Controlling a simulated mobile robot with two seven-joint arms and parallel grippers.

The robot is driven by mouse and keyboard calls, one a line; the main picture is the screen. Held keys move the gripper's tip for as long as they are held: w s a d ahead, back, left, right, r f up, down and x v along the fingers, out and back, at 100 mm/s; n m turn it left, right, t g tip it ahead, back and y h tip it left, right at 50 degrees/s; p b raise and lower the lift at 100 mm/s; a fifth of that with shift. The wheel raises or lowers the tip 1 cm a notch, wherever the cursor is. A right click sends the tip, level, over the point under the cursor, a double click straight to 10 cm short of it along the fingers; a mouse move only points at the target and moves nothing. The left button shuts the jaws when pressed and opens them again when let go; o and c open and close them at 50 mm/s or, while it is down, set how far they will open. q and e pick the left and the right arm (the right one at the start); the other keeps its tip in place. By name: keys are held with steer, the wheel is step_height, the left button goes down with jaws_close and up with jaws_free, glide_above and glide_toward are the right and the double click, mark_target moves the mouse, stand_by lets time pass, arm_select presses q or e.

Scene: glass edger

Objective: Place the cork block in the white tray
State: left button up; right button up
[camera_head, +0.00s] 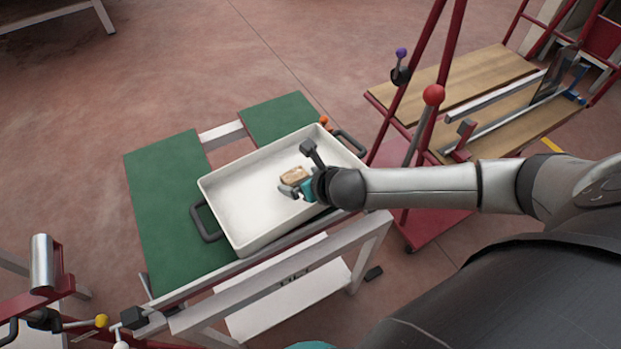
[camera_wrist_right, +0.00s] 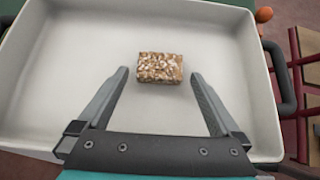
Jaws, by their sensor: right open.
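The cork block (camera_head: 294,176) is a small speckled brown block. It shows inside the outline of the white tray (camera_head: 238,205), towards the tray's right part. In the right wrist view the cork block (camera_wrist_right: 160,67) appears over the tray floor, beyond the fingertips and clear of both fingers. My right gripper (camera_head: 291,187) is over the tray beside the block. In the wrist view my right gripper (camera_wrist_right: 160,75) has its fingers spread wide with nothing between them. The tray also shows in the wrist view (camera_wrist_right: 60,60). My left gripper is not seen.
The tray has dark handles and rests on a table with green panels (camera_head: 165,200). A red-framed cart (camera_head: 430,235) with wooden boards (camera_head: 490,75) stands to the right. An orange ball-shaped thing (camera_head: 324,119) is by the tray's far corner. The tray's left part is empty.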

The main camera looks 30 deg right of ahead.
steer(key=p+v, duration=0.2)
steer(key=v, duration=0.9)
steer(key=shift+s+r+p, duration=0.15)
steer(key=shift+r+p, duration=0.1)
steer(key=shift+p, duration=0.15)
